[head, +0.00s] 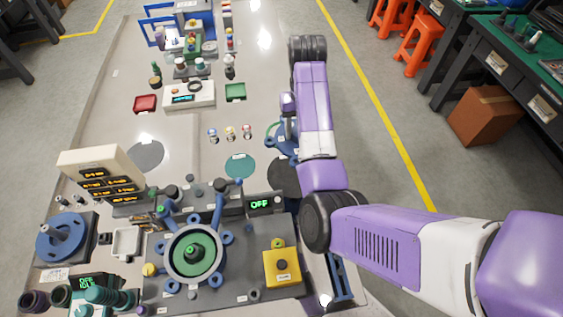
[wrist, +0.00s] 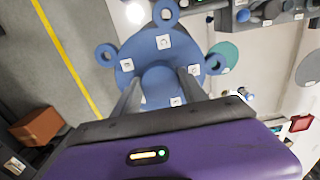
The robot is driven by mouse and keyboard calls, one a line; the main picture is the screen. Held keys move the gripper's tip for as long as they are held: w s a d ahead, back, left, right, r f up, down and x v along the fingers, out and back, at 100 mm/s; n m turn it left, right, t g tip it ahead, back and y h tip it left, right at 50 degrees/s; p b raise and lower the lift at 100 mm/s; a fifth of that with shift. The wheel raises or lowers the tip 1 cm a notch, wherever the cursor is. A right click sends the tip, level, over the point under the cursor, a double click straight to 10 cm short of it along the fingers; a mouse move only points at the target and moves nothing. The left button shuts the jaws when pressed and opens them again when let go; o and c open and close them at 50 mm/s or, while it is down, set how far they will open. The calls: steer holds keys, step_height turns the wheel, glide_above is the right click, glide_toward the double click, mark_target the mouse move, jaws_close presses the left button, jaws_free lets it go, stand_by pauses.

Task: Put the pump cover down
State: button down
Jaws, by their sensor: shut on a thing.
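The pump cover is a blue round plate with ring lugs and small white labels. It fills the upper middle of the wrist view (wrist: 137,63). In the head view the pump cover (head: 280,138) shows near the table's right edge, partly hidden by my arm. My gripper (wrist: 160,88) is shut on its central hub, with one finger on each side. In the head view my gripper (head: 291,128) is mostly hidden behind my wrist. I cannot tell whether the cover touches the table or hangs above it.
A teal disc (head: 240,166), a dark disc (head: 284,174) and a grey disc (head: 146,155) mark the table (head: 190,130). Three small fittings (head: 230,132) stand left of the cover. The blue-ringed pump rig (head: 195,252) stands nearer. Floor lies beyond the right edge.

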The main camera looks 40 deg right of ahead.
steer(key=shift+w+d+f, duration=0.1)
steer(key=shift+w+f, duration=0.05)
steer(key=shift+w, duration=0.05)
steer(key=shift+d+f+b, duration=0.1)
steer(key=shift+f+b, duration=0.15)
steer(key=shift+b, duration=0.1)
steer(key=f+b, duration=0.3)
steer(key=f, duration=1.1)
steer(key=shift+a+f+b, duration=0.1)
steer(key=shift+a+b, duration=0.1)
steer(key=shift+b, duration=0.1)
steer(key=shift+f, duration=2.4)
steer(key=c, duration=0.6)
jaws_free()
steer(key=shift+f, duration=0.15)
